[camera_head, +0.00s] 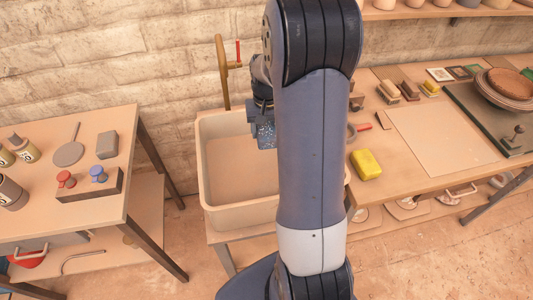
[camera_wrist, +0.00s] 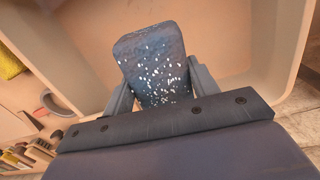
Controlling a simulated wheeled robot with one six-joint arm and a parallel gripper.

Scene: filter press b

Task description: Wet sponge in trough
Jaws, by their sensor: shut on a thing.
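The trough (camera_head: 243,216) is a deep beige basin standing between two tables. Its pale inside also fills much of the wrist view (camera_wrist: 232,42). My gripper (camera_head: 262,122) is over the trough's far right part. In the wrist view my gripper (camera_wrist: 158,92) is shut on a blue, white-speckled sponge (camera_wrist: 155,60), one finger at each side. The sponge (camera_head: 266,138) also shows small in the head view, below the gripper. It looks within or just above the trough; its exact height and whether it touches the bottom cannot be told. My arm hides the trough's right side.
A brass tap pipe with a red handle (camera_head: 238,52) rises behind the trough. A yellow block (camera_head: 367,164) lies on the right table beside a pale board (camera_head: 440,137). The left table (camera_head: 105,220) holds stamps, jars and a paddle.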

